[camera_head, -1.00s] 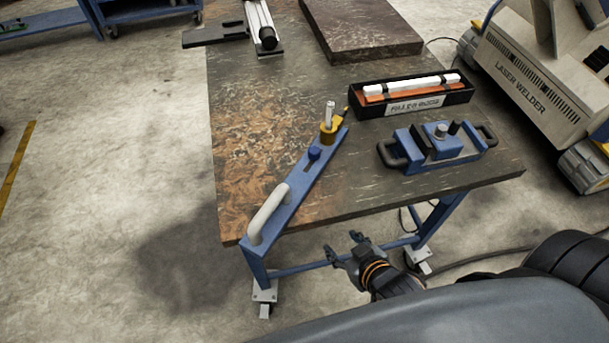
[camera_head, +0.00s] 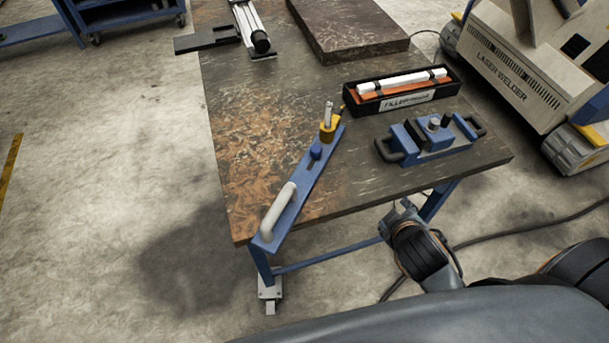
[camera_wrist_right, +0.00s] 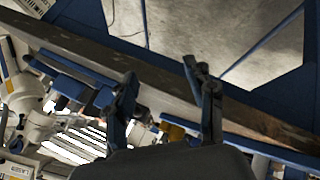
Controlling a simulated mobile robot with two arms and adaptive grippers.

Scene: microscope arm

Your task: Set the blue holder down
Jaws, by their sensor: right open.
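A blue holder (camera_head: 436,140) with black handles at both ends and knobs on top rests on the table's right front part. A longer blue bar (camera_head: 303,188) with a white handle (camera_head: 278,210), a blue knob and a yellow clamp lies along the left front corner. I cannot tell for certain which is meant. My right gripper (camera_head: 400,208) is just off the table's front edge, below the first holder, apart from it and empty. In the right wrist view its two fingers (camera_wrist_right: 160,75) stand spread, with the table edge behind them. My left gripper is out of view.
The dark table (camera_head: 240,130) also bears a black filler box (camera_head: 400,100) with white rods, a dark slab (camera_head: 345,35) and a rail-like device (camera_head: 250,30). A laser welder (camera_head: 530,80) stands at right. The table's left-middle surface is clear.

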